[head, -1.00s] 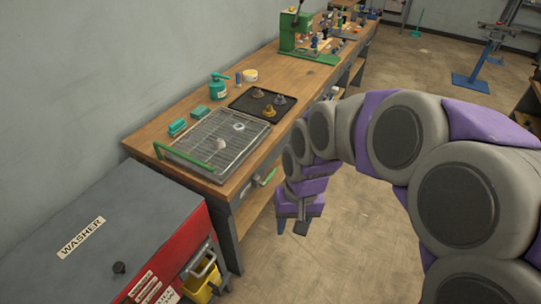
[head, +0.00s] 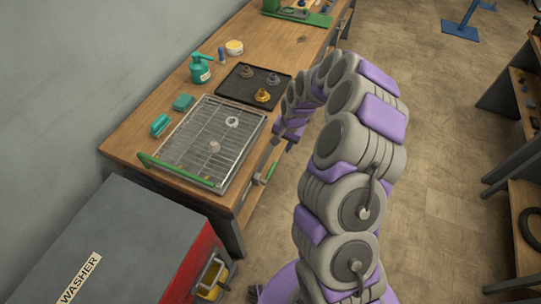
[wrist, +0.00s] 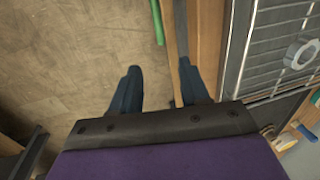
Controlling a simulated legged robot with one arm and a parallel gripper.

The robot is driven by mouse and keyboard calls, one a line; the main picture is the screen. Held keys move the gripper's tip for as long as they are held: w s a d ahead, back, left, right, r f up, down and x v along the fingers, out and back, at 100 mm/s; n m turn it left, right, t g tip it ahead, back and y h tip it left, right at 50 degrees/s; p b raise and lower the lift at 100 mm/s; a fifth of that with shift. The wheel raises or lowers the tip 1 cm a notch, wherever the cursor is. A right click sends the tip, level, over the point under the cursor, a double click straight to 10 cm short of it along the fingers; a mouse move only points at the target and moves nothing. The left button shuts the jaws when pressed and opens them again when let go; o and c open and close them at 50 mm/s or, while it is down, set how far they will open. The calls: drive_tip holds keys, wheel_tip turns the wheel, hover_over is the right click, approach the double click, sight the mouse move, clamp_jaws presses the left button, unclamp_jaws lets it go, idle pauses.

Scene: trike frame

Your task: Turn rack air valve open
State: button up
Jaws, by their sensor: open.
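A wire rack (head: 190,150) in a metal tray sits on the wooden bench, with a green bar along its near edge. Below the bench's front edge is a small metal fitting with a green lever (head: 268,170), likely the air valve; its exact setting is too small to tell. A green bar (wrist: 157,22) shows at the top of the wrist view, ahead of my fingers, and may be the same lever. My gripper (wrist: 158,88) is open and empty, with its right finger beside the bench edge. In the head view my gripper (head: 275,143) is partly hidden beside the bench front.
Two pale ring-like parts lie on the rack. A black tray (head: 250,87) with several knobs, a green bottle (head: 200,69) and green blocks stand on the bench. A grey and red washer (head: 140,240) is at the near left. Open floor (head: 425,150) lies to the right.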

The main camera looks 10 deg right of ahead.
sight(273, 167)
drive_tip(key=f+b, duration=0.1)
drive_tip(key=f, duration=0.4)
drive_tip(key=w+a+f+b, duration=0.1)
drive_tip(key=f+b, duration=0.1)
drive_tip(key=f, duration=0.4)
drive_tip(key=w+a+f+b, duration=0.1)
drive_tip(key=f, duration=0.5)
drive_tip(key=shift+a+b, duration=0.2)
drive_tip(key=shift+b, duration=0.15)
drive_tip(key=shift+c, duration=0.2)
clamp_jaws()
